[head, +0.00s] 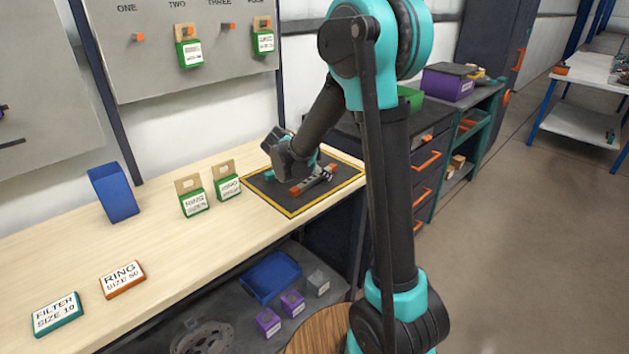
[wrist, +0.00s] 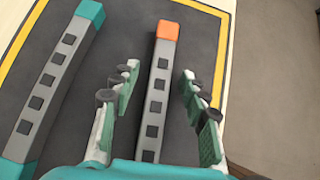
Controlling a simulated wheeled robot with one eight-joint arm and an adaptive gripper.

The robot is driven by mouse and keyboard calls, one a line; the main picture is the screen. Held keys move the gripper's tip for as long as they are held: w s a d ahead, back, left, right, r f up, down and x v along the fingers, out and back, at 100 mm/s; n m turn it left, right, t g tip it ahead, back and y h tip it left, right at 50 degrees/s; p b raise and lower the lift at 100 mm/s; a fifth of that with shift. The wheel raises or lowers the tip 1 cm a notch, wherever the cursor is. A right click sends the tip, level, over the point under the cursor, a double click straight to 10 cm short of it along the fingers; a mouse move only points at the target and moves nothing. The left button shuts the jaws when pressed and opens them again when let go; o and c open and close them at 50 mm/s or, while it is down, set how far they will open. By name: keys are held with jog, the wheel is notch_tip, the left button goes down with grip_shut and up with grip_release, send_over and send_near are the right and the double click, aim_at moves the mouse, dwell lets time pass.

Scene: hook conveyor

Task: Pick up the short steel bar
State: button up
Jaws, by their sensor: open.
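A grey steel bar with square dark holes and an orange end (wrist: 158,85) lies on the dark mat. A second such bar with a teal end (wrist: 58,75) lies to its left in the wrist view. My gripper (wrist: 160,72) is open, with one finger on each side of the orange-ended bar and a gap to both. In the head view the orange end (head: 299,190) shows at the mat's front; my arm partly covers the bars.
The yellow-edged mat (head: 290,209) lies on the wooden bench (head: 75,250). Two green tagged blocks (head: 195,203) (head: 229,187) and a blue bin (head: 113,193) stand to the left. A hook board (head: 200,70) hangs behind. The mat right of the orange-ended bar is clear.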

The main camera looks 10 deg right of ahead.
grip_shut()
jog(key=shift+r, duration=0.15)
dwell(0.4)
notch_tip(320, 180, up, 19)
jog(key=s+d+r, duration=0.6)
jog(key=s+r, duration=0.2)
jog(key=shift+r, duration=0.4)
dwell(0.5)
jog(key=shift+a, duration=0.1)
